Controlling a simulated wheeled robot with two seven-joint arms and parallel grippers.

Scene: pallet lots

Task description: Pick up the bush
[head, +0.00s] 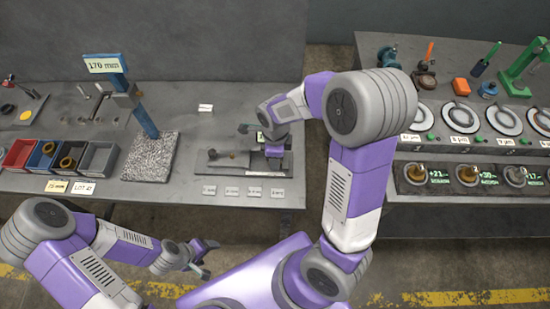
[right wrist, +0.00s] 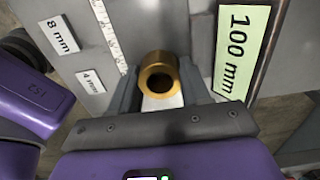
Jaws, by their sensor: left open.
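The gold bush (right wrist: 158,75) is a short hollow cylinder, seen end-on in the right wrist view. It lies between the two finger tips of my right gripper (right wrist: 160,85), which flank it closely; whether they press on it cannot be told. In the head view my right gripper (head: 273,155) is low over the fixture on the grey bench, and the bush is hidden there. My left gripper (head: 201,262) is open and empty in front of the bench edge.
A fixture plate (head: 222,167) and several white labels (head: 231,191) lie near the right gripper. A green 100 mm sign (right wrist: 240,50) stands close beside it. A post with a 170 mm sign (head: 104,64) and bins (head: 98,157) stand left. Another bench (head: 400,153) is right.

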